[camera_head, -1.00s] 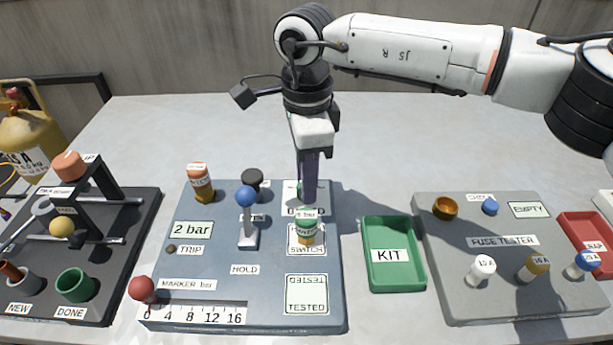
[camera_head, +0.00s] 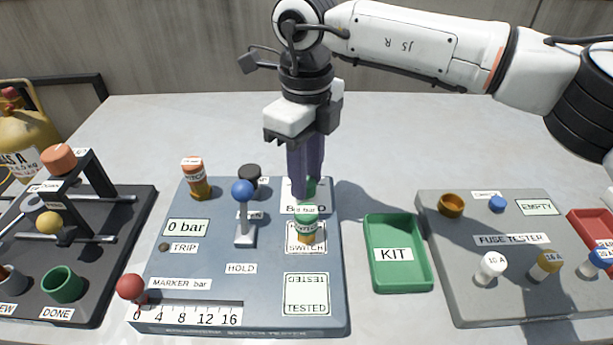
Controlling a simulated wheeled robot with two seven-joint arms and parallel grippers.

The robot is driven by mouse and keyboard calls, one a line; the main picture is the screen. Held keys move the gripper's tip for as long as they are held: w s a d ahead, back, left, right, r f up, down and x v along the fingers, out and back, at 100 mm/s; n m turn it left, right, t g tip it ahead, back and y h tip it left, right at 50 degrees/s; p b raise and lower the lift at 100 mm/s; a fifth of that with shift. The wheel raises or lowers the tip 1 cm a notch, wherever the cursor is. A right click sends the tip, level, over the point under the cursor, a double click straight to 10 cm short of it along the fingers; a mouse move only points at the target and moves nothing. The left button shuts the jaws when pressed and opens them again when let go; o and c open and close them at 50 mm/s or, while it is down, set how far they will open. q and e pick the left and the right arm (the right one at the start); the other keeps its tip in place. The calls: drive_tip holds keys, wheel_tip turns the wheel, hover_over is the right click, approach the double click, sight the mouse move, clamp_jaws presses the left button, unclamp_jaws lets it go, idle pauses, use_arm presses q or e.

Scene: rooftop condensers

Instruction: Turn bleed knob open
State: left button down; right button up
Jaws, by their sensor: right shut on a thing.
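The green bleed knob (camera_head: 311,187) sits at the back right of the blue-grey switch tester panel (camera_head: 210,285), mostly hidden behind the purple fingers. My right gripper (camera_head: 304,192) points straight down and is shut on it. The label plate (camera_head: 292,209) at the knob is partly covered by the fingers. The tester's display (camera_head: 187,227) reads 0 bar. My left gripper is not in view.
A switch with a green top (camera_head: 306,224) stands just in front of my fingers. A green KIT tray (camera_head: 427,275) lies to the right.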

drive_tip(key=shift+m, duration=0.9)
drive_tip(key=m+b, duration=0.1)
drive_tip(key=m, duration=0.4)
drive_tip(key=shift+b, duration=0.35)
drive_tip(key=shift+r+m, duration=0.1)
drive_tip(key=shift+m, duration=1.1)
drive_tip(key=o, duration=1.1)
drive_tip(key=shift+c, duration=0.2)
